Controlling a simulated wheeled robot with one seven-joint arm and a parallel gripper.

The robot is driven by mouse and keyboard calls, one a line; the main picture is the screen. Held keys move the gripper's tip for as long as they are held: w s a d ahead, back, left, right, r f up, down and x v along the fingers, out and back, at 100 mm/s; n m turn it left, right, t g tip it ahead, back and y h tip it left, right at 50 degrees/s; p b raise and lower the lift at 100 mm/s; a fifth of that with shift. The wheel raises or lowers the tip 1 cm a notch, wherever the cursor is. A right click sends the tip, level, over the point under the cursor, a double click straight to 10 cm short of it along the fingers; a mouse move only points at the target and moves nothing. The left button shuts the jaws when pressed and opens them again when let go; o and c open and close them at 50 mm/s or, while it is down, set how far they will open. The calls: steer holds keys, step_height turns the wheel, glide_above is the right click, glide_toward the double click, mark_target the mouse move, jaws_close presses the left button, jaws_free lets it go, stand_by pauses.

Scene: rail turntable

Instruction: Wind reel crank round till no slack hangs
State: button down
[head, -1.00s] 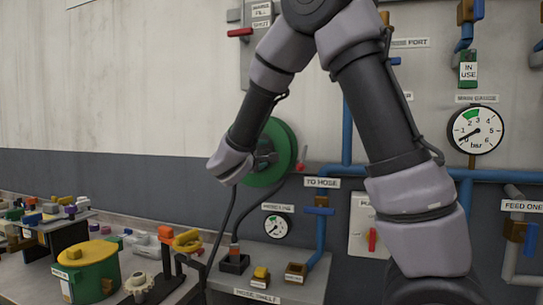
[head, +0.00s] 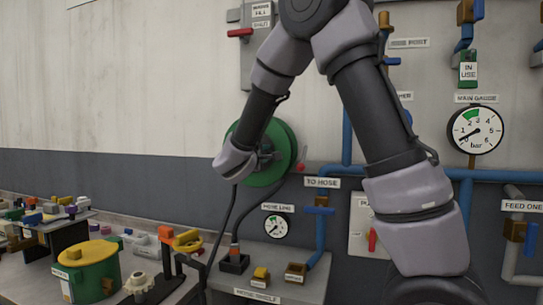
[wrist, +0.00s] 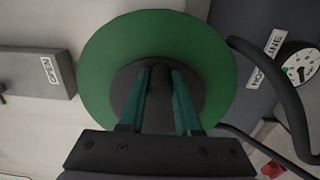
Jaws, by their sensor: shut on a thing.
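The green reel (head: 283,150) is mounted on the wall, partly covered by my arm in the head view. In the wrist view the reel disc (wrist: 100,65) fills the upper middle, with a dark round hub at its centre. My gripper (wrist: 160,85) is in front of the hub, its two teal fingers shut on the dark crank handle (wrist: 160,74). The fingers hide part of the handle. A black hose (head: 229,212) hangs below the reel in a long drop; in the wrist view the hose (wrist: 285,85) curves away on the right.
A shelf (head: 250,284) with small blocks lies below the reel. A small gauge (head: 276,227) and blue pipes (head: 347,130) are on the wall to the right. A green pot (head: 92,270) and loose parts crowd the bench at left.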

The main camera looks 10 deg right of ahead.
mark_target(266, 143)
steer(key=shift+r, duration=0.1)
steer(key=shift+a+r, duration=0.15)
steer(key=shift+r, duration=0.5)
steer(key=shift+w+a+r, duration=0.2)
steer(key=shift+r, duration=0.45)
steer(key=shift+a+r, duration=0.1)
steer(key=shift+r, duration=0.05)
steer(key=shift+w+a+r, duration=0.25)
steer(key=shift+a+r, duration=0.05)
steer(key=shift+r, duration=0.15)
